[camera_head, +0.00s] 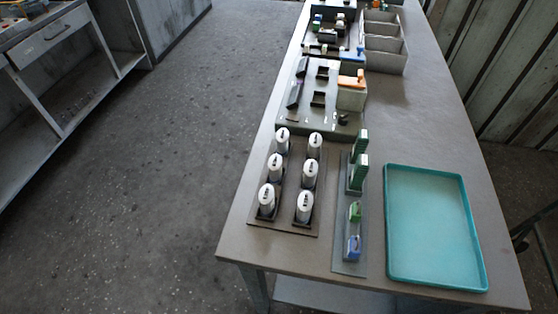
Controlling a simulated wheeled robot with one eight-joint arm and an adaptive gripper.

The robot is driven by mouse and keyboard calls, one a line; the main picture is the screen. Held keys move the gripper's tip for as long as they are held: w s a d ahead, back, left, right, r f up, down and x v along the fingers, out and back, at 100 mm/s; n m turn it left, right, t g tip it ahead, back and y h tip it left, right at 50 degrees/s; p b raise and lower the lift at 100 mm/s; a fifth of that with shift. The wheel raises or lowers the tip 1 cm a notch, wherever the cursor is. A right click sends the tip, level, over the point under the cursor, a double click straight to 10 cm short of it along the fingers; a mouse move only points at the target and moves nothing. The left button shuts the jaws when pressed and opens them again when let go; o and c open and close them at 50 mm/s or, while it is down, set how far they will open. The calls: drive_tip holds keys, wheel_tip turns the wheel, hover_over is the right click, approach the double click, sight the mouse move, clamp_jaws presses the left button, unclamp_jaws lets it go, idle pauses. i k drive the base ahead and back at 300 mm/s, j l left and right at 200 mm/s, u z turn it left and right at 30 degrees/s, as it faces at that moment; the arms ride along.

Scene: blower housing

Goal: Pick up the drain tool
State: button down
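I cannot tell for certain which item is the drain tool. An orange-topped item (351,80) lies on a pale box-shaped block (351,97) on the grey-green board at the middle of the workbench. A narrow grey plate (345,262) nearer the front holds upright green pieces (360,165), a small green piece (354,211) and a blue piece (353,247). My gripper is not in view, and no item here is seen being held.
The long workbench (412,130) carries a brown rack (284,231) of several white cylinders, an empty teal tray (432,225) and grey bins (385,45). A crowded dark tray (330,33) stands at the far end. Open floor (160,190) lies left, before another bench (50,40).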

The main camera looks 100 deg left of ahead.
sight(362, 165)
drive_tip(key=u, duration=2.85)
drive_tip(key=z, duration=4.65)
drive_tip(key=u, duration=4.55)
